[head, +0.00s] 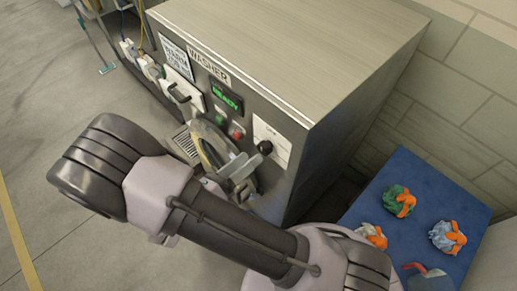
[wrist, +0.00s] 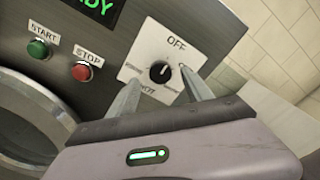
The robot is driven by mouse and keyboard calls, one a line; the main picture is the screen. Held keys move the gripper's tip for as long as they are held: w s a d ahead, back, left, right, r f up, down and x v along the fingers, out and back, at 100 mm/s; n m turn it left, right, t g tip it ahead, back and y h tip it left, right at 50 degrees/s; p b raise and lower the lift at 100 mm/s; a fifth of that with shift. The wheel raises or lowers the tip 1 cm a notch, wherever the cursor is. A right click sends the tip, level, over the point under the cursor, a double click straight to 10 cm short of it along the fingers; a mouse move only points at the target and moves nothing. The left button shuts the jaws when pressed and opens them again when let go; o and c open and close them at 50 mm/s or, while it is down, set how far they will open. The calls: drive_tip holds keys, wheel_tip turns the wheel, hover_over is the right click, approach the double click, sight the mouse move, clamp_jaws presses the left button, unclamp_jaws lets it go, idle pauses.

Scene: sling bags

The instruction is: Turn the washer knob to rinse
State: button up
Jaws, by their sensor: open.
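The washer (head: 290,50) is a grey metal box with a "WASHER" label and a green "READY" display (head: 226,97). Its black knob (head: 265,147) sits on a white dial plate (head: 272,135). In the wrist view the knob (wrist: 160,71) has a white pointer mark, with "OFF" printed at the upper right and another word, partly hidden, below. My gripper (wrist: 158,88) is open, its two fingers on either side of the knob in that view. I cannot tell whether they touch it. In the head view my gripper (head: 243,172) is in front of the panel, just left of and below the knob.
A green START button (wrist: 38,48) and a red STOP button (wrist: 81,71) are left of the dial plate. The round door (wrist: 30,120) is below them. A blue surface (head: 400,170) with several crumpled cloth bundles lies at right. Open floor is at left.

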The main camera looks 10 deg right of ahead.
sight(261, 149)
drive_tip(key=x, duration=0.5)
clamp_jaws()
